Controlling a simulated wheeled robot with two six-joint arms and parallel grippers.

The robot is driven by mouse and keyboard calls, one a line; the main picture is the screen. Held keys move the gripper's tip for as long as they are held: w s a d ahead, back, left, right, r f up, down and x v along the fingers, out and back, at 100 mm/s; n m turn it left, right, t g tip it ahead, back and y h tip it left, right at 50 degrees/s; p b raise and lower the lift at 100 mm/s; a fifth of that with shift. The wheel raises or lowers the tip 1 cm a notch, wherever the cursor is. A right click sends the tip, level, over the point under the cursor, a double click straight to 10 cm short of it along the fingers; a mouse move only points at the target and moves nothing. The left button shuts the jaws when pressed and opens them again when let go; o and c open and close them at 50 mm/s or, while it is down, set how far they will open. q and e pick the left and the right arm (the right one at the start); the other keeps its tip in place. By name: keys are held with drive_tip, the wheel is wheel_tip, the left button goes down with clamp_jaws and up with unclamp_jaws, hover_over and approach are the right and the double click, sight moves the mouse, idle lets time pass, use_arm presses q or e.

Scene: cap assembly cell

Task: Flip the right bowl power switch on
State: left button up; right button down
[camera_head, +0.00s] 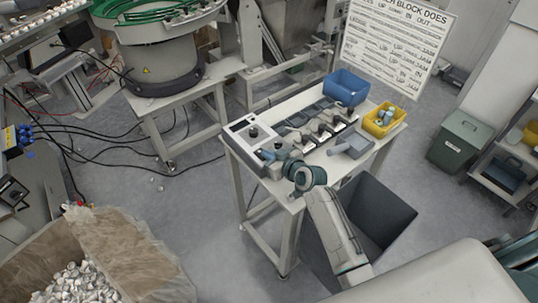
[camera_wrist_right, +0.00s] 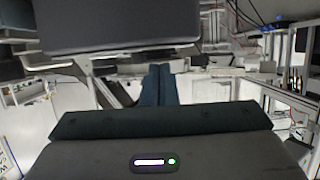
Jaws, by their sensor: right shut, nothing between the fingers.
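A control box with a white top panel and dark knobs (camera_head: 243,124) sits at the left end of the work table (camera_head: 232,141). I cannot make out which of its small controls is the right bowl power switch. My right gripper (camera_head: 268,156) is at the near side of that box, at the table's front left edge; I cannot tell whether it touches. In the right wrist view its two blue-grey fingers (camera_wrist_right: 158,85) are together, with nothing between them. My left gripper is not in view.
A row of small controllers (camera_head: 320,130) runs along the table, with a blue bin (camera_head: 346,87) and a yellow bin (camera_head: 384,121) at right. A grey tray (camera_head: 352,146) lies in front. A large bowl feeder (camera_head: 160,60) stands at left. A dark open bin (camera_head: 385,215) stands below.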

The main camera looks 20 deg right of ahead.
drive_tip(key=shift+s+f+b, duration=0.1)
drive_tip(key=shift+f+b, duration=0.4)
drive_tip(key=shift+f, duration=0.05)
drive_tip(key=shift+r, duration=0.2)
drive_tip(key=shift+r+p, duration=0.75)
drive_tip(key=shift+r, duration=0.05)
